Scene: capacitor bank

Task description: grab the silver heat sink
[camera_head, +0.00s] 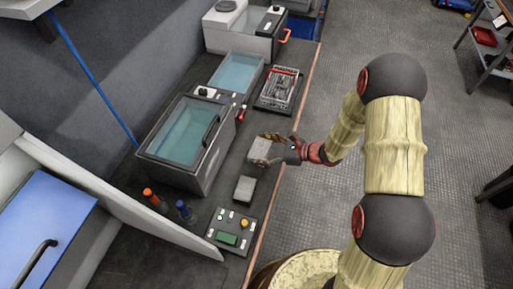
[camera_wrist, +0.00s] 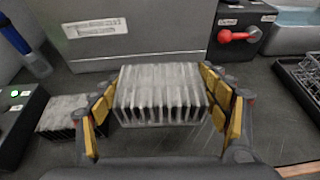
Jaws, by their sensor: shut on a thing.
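A silver heat sink (camera_wrist: 160,92) with a row of upright fins sits between the two yellow-padded fingers of my gripper (camera_wrist: 163,103) in the wrist view. My gripper is shut on it, with one finger at each side. In the head view my gripper (camera_head: 270,146) reaches in from the right over the bench, and the heat sink (camera_head: 261,151) shows as a light grey block in it. I cannot tell whether the heat sink touches the bench. A second finned grey block (camera_head: 244,189) lies on the bench nearer the control box; the wrist view shows it left of my gripper (camera_wrist: 62,112).
A glass-lidded tank (camera_head: 185,139) stands left of my gripper. A tray of metal parts (camera_head: 280,89) lies behind it. A control box (camera_head: 232,230) with buttons and blue and orange-topped handled tools (camera_head: 155,200) are at the front. The bench edge runs close on the right.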

